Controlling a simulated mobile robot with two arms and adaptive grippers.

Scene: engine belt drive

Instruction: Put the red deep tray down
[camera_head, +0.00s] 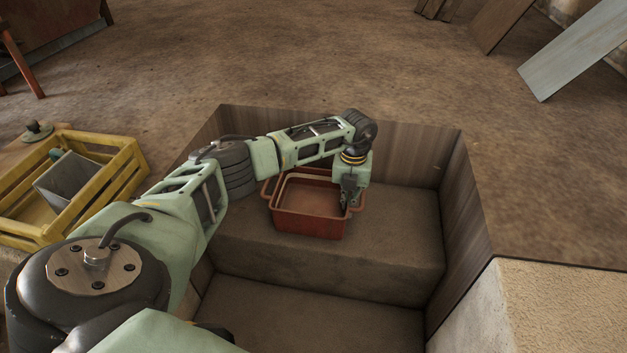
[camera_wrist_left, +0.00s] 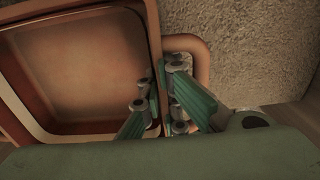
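The red deep tray (camera_head: 308,224) is upright on the upper step inside the sunken pit, and it appears to rest on that step. It looks empty inside. My left gripper (camera_head: 349,202) is at the tray's right side, pointing down. In the left wrist view, its fingers (camera_wrist_left: 160,108) stand on either side of the tray's wall, one inside the tray (camera_wrist_left: 85,65) and one outside by the loop handle (camera_wrist_left: 203,62). They look closed on the wall. The tray's underside is hidden. My right gripper is out of view.
The step (camera_head: 400,235) has free room right of the tray. Wooden pit walls (camera_head: 462,200) rise around it, and a lower floor (camera_head: 310,315) lies in front. A yellow crate (camera_head: 115,185) with a grey container (camera_head: 72,183) stands left of the pit.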

